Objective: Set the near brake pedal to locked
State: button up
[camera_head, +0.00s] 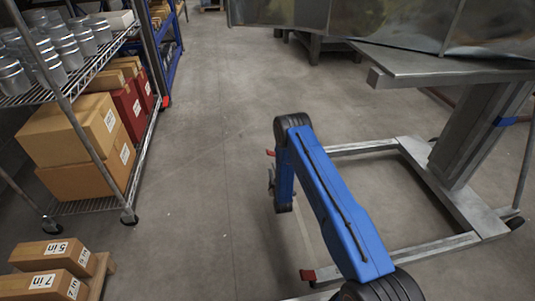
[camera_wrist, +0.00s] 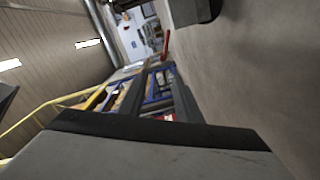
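The near brake pedal (camera_head: 308,275) is a small red tab at the near left corner of a grey wheeled stand (camera_head: 440,245). I cannot tell whether it is up or down. A second red pedal (camera_head: 270,152) shows at the stand's far left corner, beside my blue arm. In the wrist view my gripper (camera_wrist: 155,68) has two dark fingers apart, with nothing held between them. My gripper is mostly hidden behind the arm in the head view.
A wire shelf rack (camera_head: 130,215) with boxes and metal cans stands at the left. Small boxes (camera_head: 50,255) lie on a pallet at the lower left. The stand's tabletop (camera_head: 450,65) overhangs at the upper right. The floor between rack and stand is clear.

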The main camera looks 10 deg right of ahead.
aim_at(268, 154)
jog(key=w, duration=1.1)
jog(key=w+f, duration=0.1)
jog(key=w, duration=0.4)
jog(key=shift+w, duration=0.4)
grip_shut()
